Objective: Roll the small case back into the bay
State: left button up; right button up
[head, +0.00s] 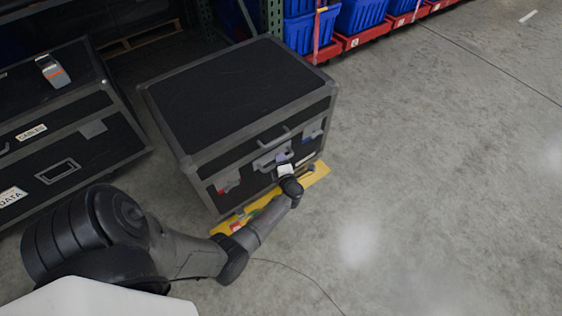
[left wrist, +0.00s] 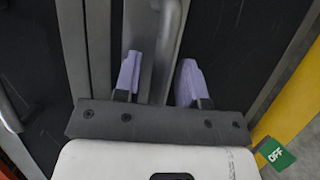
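The small case (head: 235,95) appears to be the black box with grey edges in the middle of the head view, standing on the floor. Its front has a grey handle (head: 272,140) and latches. My left gripper (head: 283,158) is at the middle of that front face. In the left wrist view the purple fingers of my left gripper (left wrist: 160,72) are apart, with a grey handle bar (left wrist: 168,35) between them. Gaps show beside the bar, so I see no firm grip. My right gripper is in neither view. I cannot tell which floor area is the bay.
A larger black case (head: 60,130) with labels stands at left, a grey-orange device (head: 52,70) on top. A yellow strip (head: 315,180) lies along the case's front. Blue bins (head: 360,15) on red bases stand behind. The floor at right (head: 450,170) is clear.

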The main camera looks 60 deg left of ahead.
pick_arm(q)
jog(key=shift+a, duration=0.1)
grip_shut()
jog(key=shift+a, duration=0.1)
